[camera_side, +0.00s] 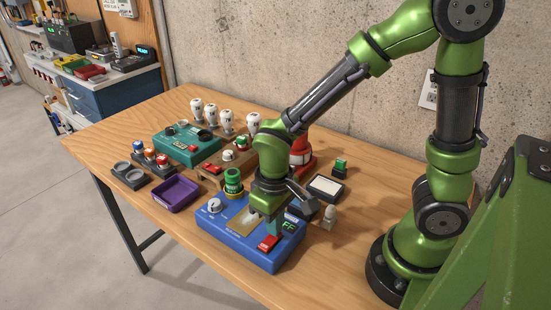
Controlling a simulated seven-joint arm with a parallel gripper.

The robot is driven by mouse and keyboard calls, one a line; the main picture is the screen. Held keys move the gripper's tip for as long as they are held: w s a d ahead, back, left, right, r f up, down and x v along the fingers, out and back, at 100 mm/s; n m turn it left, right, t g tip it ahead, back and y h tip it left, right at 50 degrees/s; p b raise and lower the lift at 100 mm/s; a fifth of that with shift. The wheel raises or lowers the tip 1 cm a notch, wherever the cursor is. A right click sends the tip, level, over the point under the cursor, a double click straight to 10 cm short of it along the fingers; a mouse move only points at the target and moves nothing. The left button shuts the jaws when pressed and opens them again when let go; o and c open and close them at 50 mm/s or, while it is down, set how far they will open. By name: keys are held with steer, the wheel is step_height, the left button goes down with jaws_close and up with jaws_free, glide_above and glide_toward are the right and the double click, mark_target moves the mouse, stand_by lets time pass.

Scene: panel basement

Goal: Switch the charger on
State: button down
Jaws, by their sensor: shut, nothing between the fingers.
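The blue box (215,229), which looks like the charger, sits near the front edge of the wooden table. On its top are a white knob (214,205), a brass-coloured plate (243,221), a red rocker switch (268,243) and a small display (289,227) with green characters, partly readable as "FF". A green cylinder (233,181) stands at its back left. My gripper (269,226) is shut and empty, pointing down over the right part of the box, just behind the red switch. I cannot tell whether it touches the box.
A purple tray (176,193) lies left of the blue box. A teal box (184,146), a brown switch board (226,160) and several white bulbs (226,121) stand behind. A white-topped pad (326,187) and a small figure-like peg (329,217) are to the right.

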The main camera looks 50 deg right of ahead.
steer(key=shift+f, duration=0.4)
steer(key=shift+r, duration=3.55)
steer(key=shift+f, duration=0.1)
